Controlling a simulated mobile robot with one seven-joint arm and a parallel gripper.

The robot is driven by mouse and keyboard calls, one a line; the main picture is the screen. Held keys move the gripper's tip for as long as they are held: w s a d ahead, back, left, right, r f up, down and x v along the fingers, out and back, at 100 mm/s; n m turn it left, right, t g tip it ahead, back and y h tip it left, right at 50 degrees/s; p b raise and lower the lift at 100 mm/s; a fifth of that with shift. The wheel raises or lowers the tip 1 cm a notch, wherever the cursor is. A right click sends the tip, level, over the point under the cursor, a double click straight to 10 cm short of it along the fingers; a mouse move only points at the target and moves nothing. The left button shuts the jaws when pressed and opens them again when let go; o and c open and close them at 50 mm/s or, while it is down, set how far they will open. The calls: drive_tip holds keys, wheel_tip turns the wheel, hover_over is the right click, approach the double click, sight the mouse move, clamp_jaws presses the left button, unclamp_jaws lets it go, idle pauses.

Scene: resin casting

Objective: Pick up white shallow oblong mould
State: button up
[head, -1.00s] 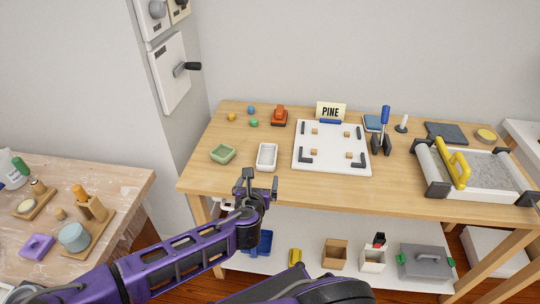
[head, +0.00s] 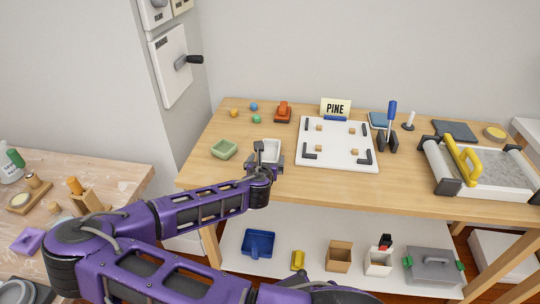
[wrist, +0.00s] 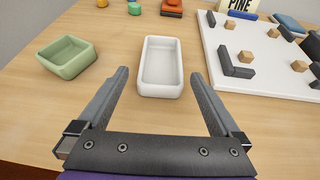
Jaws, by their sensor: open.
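The white shallow oblong mould (wrist: 161,88) sits upright and empty on the wooden table, just beyond my fingertips in the wrist view. In the head view the mould (head: 271,146) is partly hidden by my gripper (head: 266,160). My gripper also shows in the wrist view (wrist: 160,80), open, with one finger to each side of the mould's near end. Neither finger appears to touch it. I cannot tell the exact height of the fingers above the table.
A green square mould (wrist: 67,56) stands left of the white one. A white board (head: 337,144) with dark corner brackets and small wooden blocks lies close on the right. Small coloured balls and an orange object (head: 283,111) sit behind. Bare wood lies around the mould.

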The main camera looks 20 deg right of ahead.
sight(269, 154)
drive_tip(key=x, duration=0.4)
drive_tip(key=shift+w+d+f+b, duration=0.2)
drive_tip(key=shift+d+f+b, duration=0.05)
drive_tip(key=shift+d+b, duration=0.05)
drive_tip(key=c, duration=1.2)
